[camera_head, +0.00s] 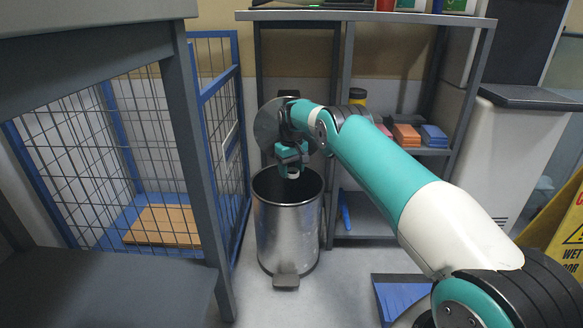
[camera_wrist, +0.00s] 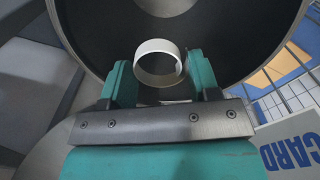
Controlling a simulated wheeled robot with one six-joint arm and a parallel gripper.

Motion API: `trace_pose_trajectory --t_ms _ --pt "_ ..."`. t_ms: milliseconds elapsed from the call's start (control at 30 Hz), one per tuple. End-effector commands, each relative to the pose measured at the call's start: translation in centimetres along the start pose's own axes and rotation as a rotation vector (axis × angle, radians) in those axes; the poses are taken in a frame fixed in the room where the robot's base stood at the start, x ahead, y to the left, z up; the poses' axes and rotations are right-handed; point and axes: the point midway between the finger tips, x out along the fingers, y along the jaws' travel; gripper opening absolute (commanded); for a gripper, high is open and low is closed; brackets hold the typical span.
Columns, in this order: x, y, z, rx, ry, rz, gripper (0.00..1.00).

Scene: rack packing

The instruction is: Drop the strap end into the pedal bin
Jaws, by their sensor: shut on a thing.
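The pedal bin (camera_head: 287,228) is a steel cylinder with a dark open mouth and a pedal at its front base. My gripper (camera_head: 292,168) points down over the bin's mouth in the head view. In the wrist view my gripper (camera_wrist: 160,88) is shut on the strap end (camera_wrist: 157,64), a pale curled band held between the teal fingers. The strap end shows only as a small pale bit under the gripper in the head view (camera_head: 293,174). The bin's round rim (camera_wrist: 68,48) surrounds it in the wrist view.
A blue wire cage (camera_head: 240,150) with a cardboard piece (camera_head: 163,225) stands left of the bin. A grey shelf unit (camera_head: 345,60) with sponges (camera_head: 406,135) stands behind and right. A yellow wet-floor sign (camera_head: 570,230) and a blue dustpan-like item (camera_head: 400,295) are at right.

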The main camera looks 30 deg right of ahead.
Motion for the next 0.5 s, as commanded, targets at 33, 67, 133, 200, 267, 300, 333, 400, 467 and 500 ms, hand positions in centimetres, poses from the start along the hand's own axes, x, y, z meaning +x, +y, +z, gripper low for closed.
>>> trace_pose_trajectory --t_ms 33,67,133,200,267,300,333,400,467,500 --pt "1.07 0.0 -0.01 0.0 0.0 0.0 0.34" --pt "1.31 -0.01 -0.02 0.0 0.001 0.0 0.34" --pt "1.71 0.0 -0.03 0.0 0.001 0.0 0.34" --pt "1.85 0.0 -0.03 0.0 0.002 0.001 0.34" --pt "1.85 0.0 -0.03 0.0 0.002 0.001 0.34" --pt "1.81 0.0 -0.03 0.0 0.002 0.001 0.34" --pt "1.78 0.0 -0.03 0.0 0.002 0.001 0.34" --pt "1.76 0.0 -0.03 0.0 0.002 0.001 0.34" --pt "1.76 0.0 -0.03 0.0 0.001 0.001 0.6" --pt "1.76 0.0 -0.02 0.0 0.001 0.001 0.7"
